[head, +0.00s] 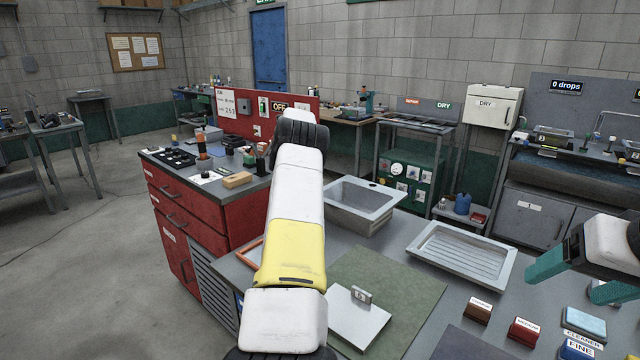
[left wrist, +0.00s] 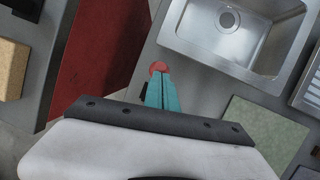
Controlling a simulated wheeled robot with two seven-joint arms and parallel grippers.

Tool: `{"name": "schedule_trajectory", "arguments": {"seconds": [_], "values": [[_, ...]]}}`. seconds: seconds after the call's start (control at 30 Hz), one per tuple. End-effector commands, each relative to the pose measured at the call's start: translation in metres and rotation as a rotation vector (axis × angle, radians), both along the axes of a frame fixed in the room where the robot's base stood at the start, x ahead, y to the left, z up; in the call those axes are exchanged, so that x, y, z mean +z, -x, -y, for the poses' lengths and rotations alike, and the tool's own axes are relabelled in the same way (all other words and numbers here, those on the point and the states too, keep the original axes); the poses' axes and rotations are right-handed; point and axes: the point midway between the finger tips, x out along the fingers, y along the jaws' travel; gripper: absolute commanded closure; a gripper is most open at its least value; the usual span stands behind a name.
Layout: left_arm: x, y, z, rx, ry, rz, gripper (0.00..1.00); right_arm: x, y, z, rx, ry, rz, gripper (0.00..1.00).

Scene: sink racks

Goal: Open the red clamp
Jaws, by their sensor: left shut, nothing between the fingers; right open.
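A small round red part (left wrist: 158,67) shows at the tips of my left gripper (left wrist: 162,92) in the left wrist view. It may be part of the red clamp, and the rest of it is hidden. The teal left fingers are shut together with nothing between them; I cannot tell if they touch the red part. In the head view my left arm covers that spot, and its gripper is hidden. My right gripper (head: 576,279) is open and empty at the right edge, above the counter, far from the red part.
A green mat (head: 400,275) with a white board (head: 345,315) lies in front. Several labelled blocks, including a red one (head: 524,331), stand at front right. A red cabinet (head: 215,215) stands left.

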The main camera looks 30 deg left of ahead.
Motion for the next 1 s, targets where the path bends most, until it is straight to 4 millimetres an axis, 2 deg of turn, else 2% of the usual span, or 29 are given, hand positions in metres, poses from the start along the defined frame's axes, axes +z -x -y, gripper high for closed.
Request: {"name": "schedule_trajectory", "arguments": {"seconds": [0.1,0.37,1.0], "values": [[-0.005,-0.010,0.002,-0.001,-0.001,0.002,1.00,0.000,0.000,0.000,0.000,0.000,0.000,0.26],[-0.012,-0.023,0.006,0.000,0.000,0.002,1.00,0.000,0.000,0.000,0.000,0.000,0.000,0.26],[-0.015,-0.027,0.007,0.000,0.001,0.002,1.00,0.000,0.000,0.000,0.000,0.000,0.000,0.26]]}}
